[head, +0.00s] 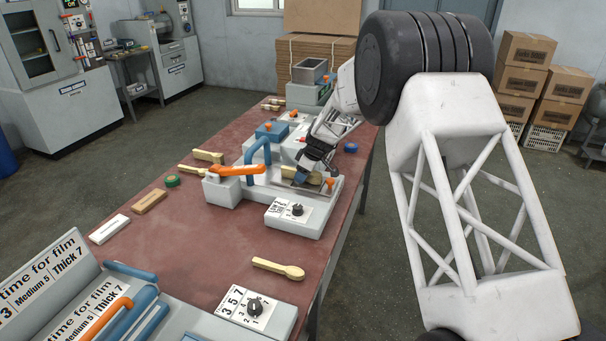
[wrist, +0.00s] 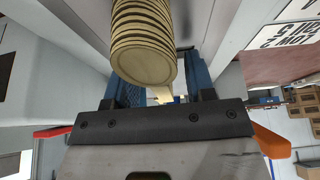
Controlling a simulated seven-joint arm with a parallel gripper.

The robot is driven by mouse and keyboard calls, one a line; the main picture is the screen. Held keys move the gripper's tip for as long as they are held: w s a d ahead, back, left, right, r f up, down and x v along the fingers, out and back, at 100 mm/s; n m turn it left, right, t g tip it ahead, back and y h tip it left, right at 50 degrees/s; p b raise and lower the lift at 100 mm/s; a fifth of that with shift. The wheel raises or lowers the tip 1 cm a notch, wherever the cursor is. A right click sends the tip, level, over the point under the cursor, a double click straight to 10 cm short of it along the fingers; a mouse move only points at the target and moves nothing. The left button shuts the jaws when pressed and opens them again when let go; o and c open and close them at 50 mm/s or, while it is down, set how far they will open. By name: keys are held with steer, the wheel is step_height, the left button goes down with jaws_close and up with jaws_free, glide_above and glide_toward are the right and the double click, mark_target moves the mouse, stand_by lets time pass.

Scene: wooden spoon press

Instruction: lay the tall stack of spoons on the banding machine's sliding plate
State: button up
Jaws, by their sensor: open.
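The tall stack of spoons (head: 315,179) lies at the sliding plate (head: 322,194) of the banding machine (head: 292,228); whether its whole length touches the plate is hidden. In the wrist view, the layered round ends of the stack (wrist: 145,45) fill the top middle. My gripper (head: 302,178) is low over the plate beside the stack, its blue fingers apart. In the wrist view, the fingers of my gripper (wrist: 160,88) show on both sides of the stack's end; contact cannot be told.
The machine has a blue handle (head: 257,150), an orange lever (head: 237,170) and a dial (head: 297,210). Other spoons lie left of it (head: 208,156) and in front (head: 278,268). A blue tape roll (head: 350,147) sits near the right table edge. The front middle of the table is mostly clear.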

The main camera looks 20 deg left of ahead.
steer(key=shift+r, duration=0.1)
steer(key=v, duration=1.2)
stand_by(0.7)
steer(key=s+d+r+m+t+h, duration=0.1)
steer(key=s+d+r+m, duration=0.2)
steer(key=s+d+r, duration=0.55)
steer(key=s+d+r+m, duration=0.3)
steer(key=s+d, duration=0.2)
steer(key=d, duration=0.7)
steer(key=s+d+r+m+t+h, duration=0.1)
steer(key=s+d+r+m, duration=0.2)
steer(key=s+d+r, duration=0.5)
steer(key=s+d+f+m, duration=0.2)
steer(key=s+d, duration=0.4)
steer(key=s, duration=0.4)
steer(key=s+d+f+m+h, duration=0.1)
steer(key=s+d+f+m, duration=0.1)
steer(key=s+d+m, duration=0.2)
steer(key=s+d+f+m+h, duration=0.1)
steer(key=s+d+f+m, duration=0.1)
steer(key=s+d, duration=0.8)
steer(key=s+m, duration=0.1)
steer(key=s, duration=0.7)
steer(key=shift+s+d+f+t, duration=0.25)
steer(key=shift+f+t, duration=0.05)
steer(key=shift+f, duration=0.1)
